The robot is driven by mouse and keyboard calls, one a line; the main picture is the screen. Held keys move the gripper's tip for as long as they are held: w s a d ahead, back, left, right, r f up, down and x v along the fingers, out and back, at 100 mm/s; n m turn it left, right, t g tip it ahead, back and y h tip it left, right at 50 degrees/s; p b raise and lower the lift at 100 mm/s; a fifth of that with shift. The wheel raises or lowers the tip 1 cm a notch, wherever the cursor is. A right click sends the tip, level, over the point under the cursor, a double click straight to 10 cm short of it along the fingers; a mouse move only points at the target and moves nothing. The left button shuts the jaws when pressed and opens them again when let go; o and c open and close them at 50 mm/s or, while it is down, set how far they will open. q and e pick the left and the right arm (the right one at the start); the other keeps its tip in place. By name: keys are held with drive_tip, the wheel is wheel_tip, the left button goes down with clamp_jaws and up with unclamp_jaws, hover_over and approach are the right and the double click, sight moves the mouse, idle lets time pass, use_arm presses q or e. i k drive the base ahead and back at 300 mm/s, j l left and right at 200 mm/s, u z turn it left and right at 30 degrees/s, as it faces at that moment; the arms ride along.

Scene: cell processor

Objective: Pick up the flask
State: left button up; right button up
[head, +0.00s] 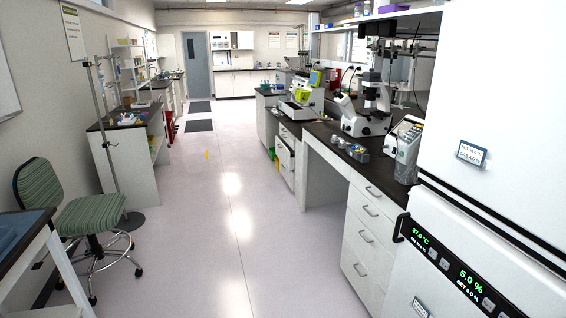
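I cannot make out a flask for certain in the head view. Small bottles and containers stand far off on the left bench and shelves (128,72), too small to tell apart. Neither of my grippers is in view.
A white incubator (490,170) with a green display fills the right side. Beyond it, a dark-topped bench (315,131) carries a white microscope (365,115). A green striped chair (88,212) and a metal stand (106,140) are on the left. The floor aisle (215,200) between is clear.

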sight(335, 140)
drive_tip(key=i+j, duration=0.1)
drive_tip(key=i, duration=1.5)
drive_tip(key=i+j+z, duration=0.1)
drive_tip(key=i, duration=0.7)
drive_tip(key=i+z, duration=0.3)
drive_tip(key=i, duration=0.2)
drive_tip(key=i+j+z, duration=0.1)
drive_tip(key=i+z, duration=0.2)
drive_tip(key=i, duration=0.15)
drive_tip(key=i+j+z, duration=0.25)
drive_tip(key=i, duration=0.2)
